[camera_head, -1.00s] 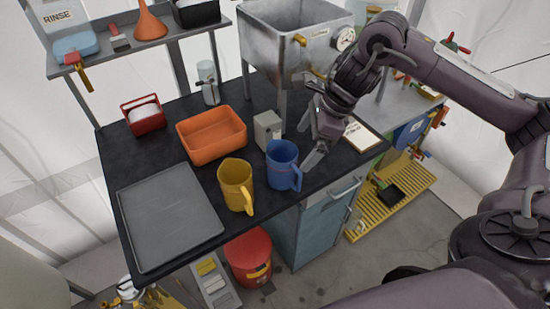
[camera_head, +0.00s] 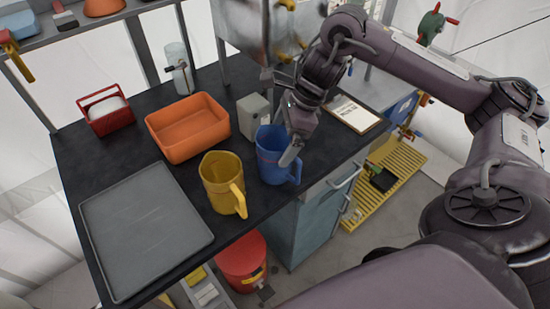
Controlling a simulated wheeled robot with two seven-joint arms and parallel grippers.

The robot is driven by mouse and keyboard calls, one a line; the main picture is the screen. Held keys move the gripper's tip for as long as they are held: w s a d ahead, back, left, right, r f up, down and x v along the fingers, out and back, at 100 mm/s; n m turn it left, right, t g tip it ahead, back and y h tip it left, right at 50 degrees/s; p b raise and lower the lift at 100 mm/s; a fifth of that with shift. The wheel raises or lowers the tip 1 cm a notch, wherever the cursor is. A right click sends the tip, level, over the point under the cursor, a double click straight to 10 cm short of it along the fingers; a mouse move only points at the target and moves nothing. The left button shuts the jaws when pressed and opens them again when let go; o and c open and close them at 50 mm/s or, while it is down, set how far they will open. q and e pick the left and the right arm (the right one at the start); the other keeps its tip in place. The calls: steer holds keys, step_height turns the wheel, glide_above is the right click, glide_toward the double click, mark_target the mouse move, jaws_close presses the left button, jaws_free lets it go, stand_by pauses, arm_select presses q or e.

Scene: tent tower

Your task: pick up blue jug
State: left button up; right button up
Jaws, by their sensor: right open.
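The blue jug (camera_head: 268,158) stands upright on the black worktop, near its front edge. Its handle is on its right side, toward the front. My right gripper (camera_head: 284,140) is open at the right side of the jug. One finger shows in front of the jug's right side, close to the handle; the other finger is mostly hidden, and I cannot tell whether either touches the jug. My left gripper is not in view.
A yellow jug (camera_head: 218,182) stands just left of the blue one. A grey box (camera_head: 251,118) is close behind. An orange bin (camera_head: 187,127), a grey tray (camera_head: 146,226) and a red caddy (camera_head: 106,110) stand further left. A clipboard (camera_head: 352,114) lies to the right.

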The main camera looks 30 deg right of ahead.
steer(key=x, duration=0.3)
steer(key=p+x, duration=0.1)
steer(key=shift+w+d+f, duration=0.15)
steer(key=shift+w+f, duration=0.05)
steer(key=shift+w, duration=0.1)
steer(key=shift+s, duration=0.1)
steer(key=shift+c, duration=0.4)
steer(key=c, duration=0.9)
steer(key=shift+r, duration=0.1)
